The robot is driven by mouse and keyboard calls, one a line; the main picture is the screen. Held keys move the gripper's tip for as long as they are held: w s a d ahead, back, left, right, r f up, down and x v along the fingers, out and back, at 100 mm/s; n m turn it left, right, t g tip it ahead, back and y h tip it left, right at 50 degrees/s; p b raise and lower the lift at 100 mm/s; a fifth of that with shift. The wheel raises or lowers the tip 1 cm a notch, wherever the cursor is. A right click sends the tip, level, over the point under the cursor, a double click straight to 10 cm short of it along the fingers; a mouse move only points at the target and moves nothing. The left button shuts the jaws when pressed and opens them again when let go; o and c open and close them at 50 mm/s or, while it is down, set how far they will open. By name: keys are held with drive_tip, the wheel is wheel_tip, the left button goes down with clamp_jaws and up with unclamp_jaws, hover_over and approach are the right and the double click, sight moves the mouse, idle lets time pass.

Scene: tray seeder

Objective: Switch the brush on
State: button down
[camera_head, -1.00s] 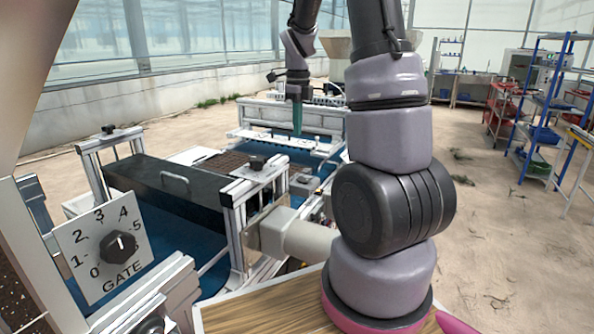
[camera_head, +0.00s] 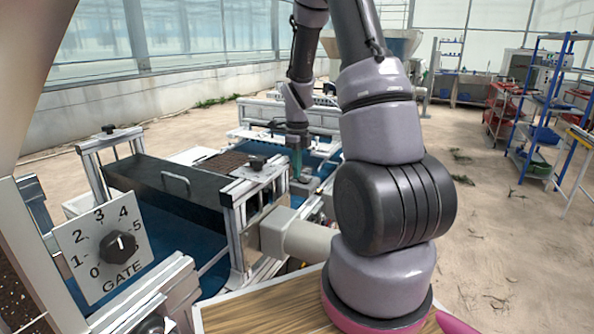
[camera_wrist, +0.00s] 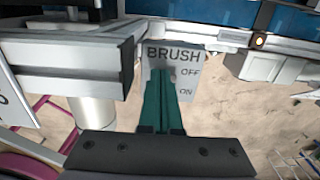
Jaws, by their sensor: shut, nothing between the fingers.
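The white BRUSH panel (camera_wrist: 186,54) is in the upper middle of the wrist view, with OFF above ON on its right side. My gripper (camera_wrist: 160,78) is shut and empty, its teal fingers pointing at the panel and covering its lower left part. The switch itself is mostly hidden behind the fingertips, so I cannot tell its position or whether they touch it. In the head view my gripper (camera_head: 297,162) is low beside the seeder's conveyor, beyond the black cover. The BRUSH panel cannot be made out there.
An aluminium profile (camera_wrist: 65,55) lies left of the fingers in the wrist view. An orange lamp (camera_wrist: 259,41) is at the upper right.

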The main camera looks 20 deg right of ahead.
sight(300, 179)
idle(0.3)
drive_tip(key=shift+a+f+g, duration=0.1)
drive_tip(key=shift+f+g, duration=0.15)
drive_tip(key=shift+g, duration=0.05)
drive_tip(key=shift+r, duration=0.1)
drive_tip(key=shift+s+d+r, duration=0.3)
drive_tip(key=shift+s+d, duration=0.2)
drive_tip(key=shift+s, duration=0.05)
wheel_tip(300, 179, up, 11)
drive_tip(key=shift+w, duration=0.15)
idle(0.5)
drive_tip(key=shift+a+f, duration=0.1)
